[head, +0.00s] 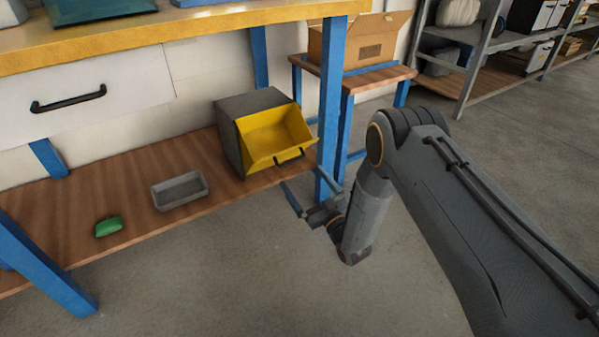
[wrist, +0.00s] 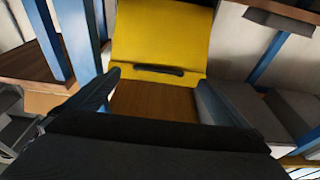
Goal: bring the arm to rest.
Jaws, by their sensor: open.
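My gripper (head: 308,190) is open, its two fingers apart with nothing between them. It is held low beside the blue front leg of the workbench, just in front of a yellow-fronted grey bin (head: 274,137). In the wrist view my gripper (wrist: 158,88) shows a finger on each side, with the bin's yellow front (wrist: 160,40) and its dark handle straight beyond. I cannot tell if a finger touches the bench leg. My arm reaches in from the right in the head view and bends down at its elbow.
The workbench's wooden lower shelf (head: 60,214) also holds a grey tray (head: 180,190) and a green object (head: 108,227). A white drawer (head: 70,100) is above. A cardboard box (head: 372,45) stands on a small table behind. The grey floor (head: 260,285) in front is clear.

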